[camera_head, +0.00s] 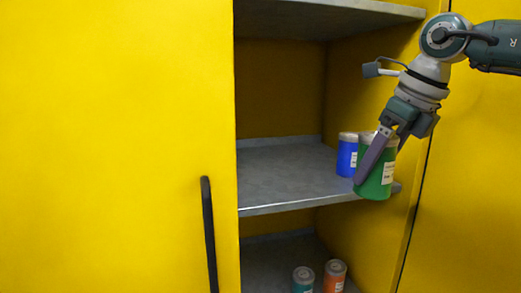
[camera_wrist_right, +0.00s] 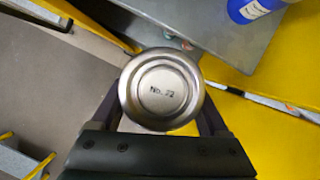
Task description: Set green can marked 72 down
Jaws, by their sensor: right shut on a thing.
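The green can (camera_head: 375,180) is upright in my right gripper (camera_head: 372,160), in front of the right end of the middle shelf's front edge in the head view. My right gripper is shut around the can's sides. In the right wrist view the can's silver lid (camera_wrist_right: 160,90) faces the camera and reads "No. 72", between the two fingers (camera_wrist_right: 162,122). The middle shelf (camera_head: 285,170) is grey with a pale front edge. My left gripper is not in view.
A blue can (camera_head: 347,155) stands on the middle shelf just behind and left of the green can; it also shows in the wrist view (camera_wrist_right: 250,8). The shelf's left part is clear. A teal can (camera_head: 303,280) and an orange can (camera_head: 335,275) stand on the lower shelf. A yellow door (camera_head: 115,150) closes the left side.

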